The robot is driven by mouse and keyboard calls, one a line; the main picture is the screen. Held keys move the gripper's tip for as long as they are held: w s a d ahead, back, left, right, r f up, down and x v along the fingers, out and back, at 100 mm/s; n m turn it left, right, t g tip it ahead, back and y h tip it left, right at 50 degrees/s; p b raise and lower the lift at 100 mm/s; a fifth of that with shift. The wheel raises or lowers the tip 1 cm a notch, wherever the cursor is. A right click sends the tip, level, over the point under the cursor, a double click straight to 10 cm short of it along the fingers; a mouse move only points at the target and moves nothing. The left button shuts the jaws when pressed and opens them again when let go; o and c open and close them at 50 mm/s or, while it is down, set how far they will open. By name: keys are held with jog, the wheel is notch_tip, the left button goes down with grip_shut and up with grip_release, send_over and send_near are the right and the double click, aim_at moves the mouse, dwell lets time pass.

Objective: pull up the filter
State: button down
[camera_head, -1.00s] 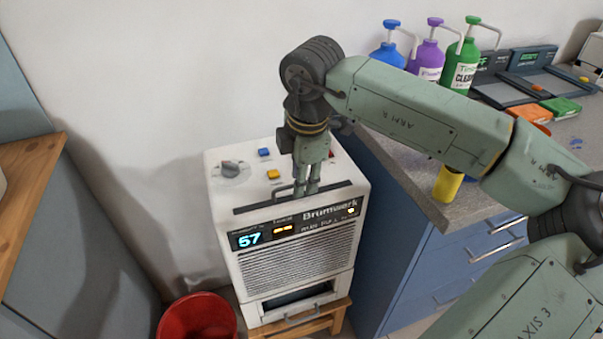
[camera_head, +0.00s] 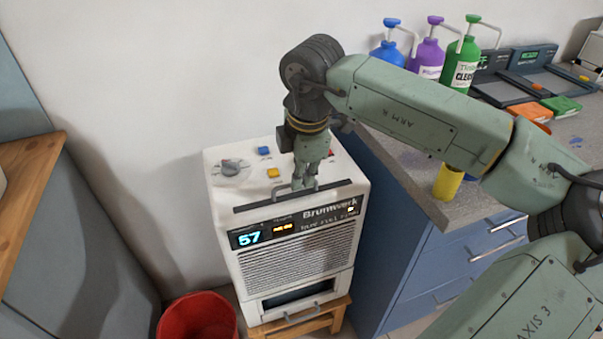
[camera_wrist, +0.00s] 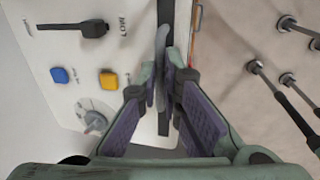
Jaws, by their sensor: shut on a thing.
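The filter's grey handle (camera_head: 283,191) shows at the dark slot (camera_head: 335,187) along the front of the white Brunnwerk machine's top (camera_head: 228,203). The filter body is hidden inside the machine. My gripper (camera_head: 304,186) points down at the slot from above and is shut on the handle. In the wrist view, the handle (camera_wrist: 161,62) runs lengthwise between the two purple-padded fingers (camera_wrist: 163,85). I cannot see the filter standing out of the slot.
A dial (camera_head: 231,168) and blue and yellow buttons (camera_head: 264,150) sit behind the slot. A red bucket (camera_head: 198,318) stands at the machine's left front. A blue cabinet (camera_head: 425,255) stands close on the right, with bottles (camera_head: 463,68) and a yellow cylinder (camera_head: 448,183) on its counter.

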dwell(0.3)
notch_tip(320, 180, up, 21)
jog(key=p, duration=0.5)
jog(key=shift+f, duration=0.2)
jog(key=c, duration=1.7)
grip_release()
jog(key=shift+f, duration=0.15)
jog(key=r, duration=0.4)
jog(key=s+r, duration=0.1)
jog(key=r, duration=0.3)
jog(key=s+r, duration=0.1)
jog(key=r, duration=0.2)
jog(key=shift+s+d+r, duration=0.1)
jog(key=shift+d+r, duration=0.3)
